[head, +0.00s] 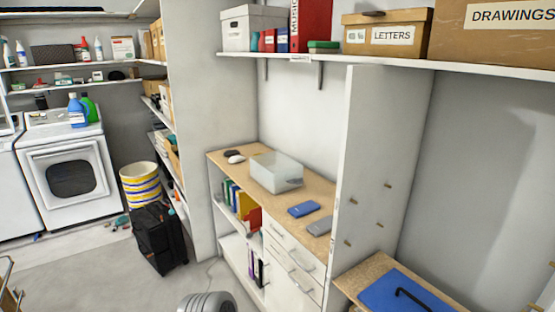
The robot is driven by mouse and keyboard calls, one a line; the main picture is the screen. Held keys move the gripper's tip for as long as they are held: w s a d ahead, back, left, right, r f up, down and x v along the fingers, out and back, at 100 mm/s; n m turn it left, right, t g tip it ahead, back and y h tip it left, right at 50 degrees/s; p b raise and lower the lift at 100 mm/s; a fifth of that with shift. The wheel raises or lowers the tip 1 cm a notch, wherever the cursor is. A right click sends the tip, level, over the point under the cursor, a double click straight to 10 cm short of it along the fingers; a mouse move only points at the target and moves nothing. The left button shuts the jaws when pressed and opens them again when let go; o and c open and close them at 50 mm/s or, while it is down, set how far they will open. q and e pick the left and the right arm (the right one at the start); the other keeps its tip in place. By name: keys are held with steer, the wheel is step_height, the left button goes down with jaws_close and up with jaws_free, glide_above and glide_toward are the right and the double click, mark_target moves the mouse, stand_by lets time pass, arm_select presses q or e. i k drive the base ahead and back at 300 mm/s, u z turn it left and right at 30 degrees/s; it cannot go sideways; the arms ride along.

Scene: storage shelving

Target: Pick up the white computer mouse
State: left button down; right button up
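A small white computer mouse (236,159) lies at the far left end of the wooden countertop (240,178). A small dark object (231,153) lies right behind it, and I cannot tell whether they touch. Neither of my grippers shows in the head view, so I cannot see their state or where they are relative to the mouse.
A translucent box (276,172) stands right of the mouse. A blue item (303,209) and a grey one (320,226) lie nearer. A shelf (380,63) with boxes hangs above. A black bag (158,240) stands on the floor at left. Floor before the cabinet looks mostly clear.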

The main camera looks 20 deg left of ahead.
mark_target(234, 160)
steer(key=u, duration=1.95)
steer(key=i, duration=4.1)
steer(key=z, duration=1.35)
